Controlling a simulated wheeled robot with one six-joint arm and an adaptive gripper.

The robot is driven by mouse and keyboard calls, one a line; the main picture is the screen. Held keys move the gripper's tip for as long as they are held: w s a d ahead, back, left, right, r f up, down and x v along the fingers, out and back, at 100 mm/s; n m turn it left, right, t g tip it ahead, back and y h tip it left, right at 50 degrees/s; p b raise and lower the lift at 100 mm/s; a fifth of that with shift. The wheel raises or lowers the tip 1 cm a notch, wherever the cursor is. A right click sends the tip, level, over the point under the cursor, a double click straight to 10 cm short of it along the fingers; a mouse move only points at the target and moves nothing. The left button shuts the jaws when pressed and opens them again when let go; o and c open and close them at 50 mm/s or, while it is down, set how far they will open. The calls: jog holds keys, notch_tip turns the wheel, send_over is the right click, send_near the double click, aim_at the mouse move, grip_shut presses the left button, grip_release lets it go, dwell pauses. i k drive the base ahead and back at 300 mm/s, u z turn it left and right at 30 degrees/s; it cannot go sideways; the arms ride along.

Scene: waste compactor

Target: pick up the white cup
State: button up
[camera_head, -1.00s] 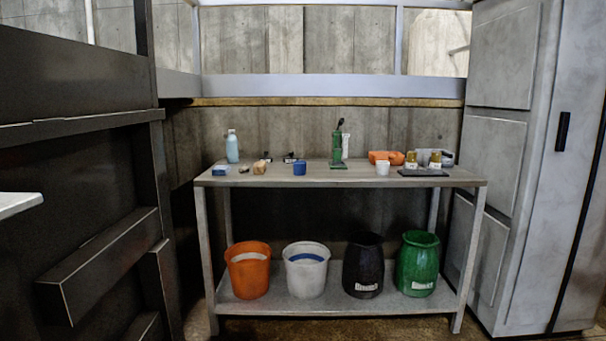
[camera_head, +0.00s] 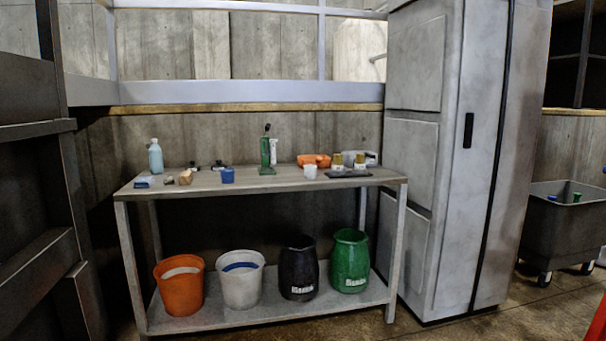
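The white cup (camera_head: 310,172) is small and stands upright near the front edge of the workbench top (camera_head: 270,183). It is right of the middle, between a blue cup (camera_head: 228,175) on its left and a dark tray (camera_head: 348,174) on its right. An orange item (camera_head: 314,160) sits just behind it. Nothing hides the cup from the front. My gripper is not in view.
Several bins stand on the lower shelf: orange (camera_head: 180,289), white (camera_head: 240,285), black (camera_head: 298,273) and green (camera_head: 350,263). A tall grey cabinet (camera_head: 460,150) stands right of the bench. A grey wheeled cart (camera_head: 565,222) is farther right.

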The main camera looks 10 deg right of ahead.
aim_at(309, 170)
jog(key=u, duration=0.45)
jog(key=i, duration=0.65)
jog(key=u, duration=0.6)
jog(key=i, duration=1)
jog(key=z, duration=0.85)
jog(key=i, duration=0.95)
jog(key=z, duration=0.85)
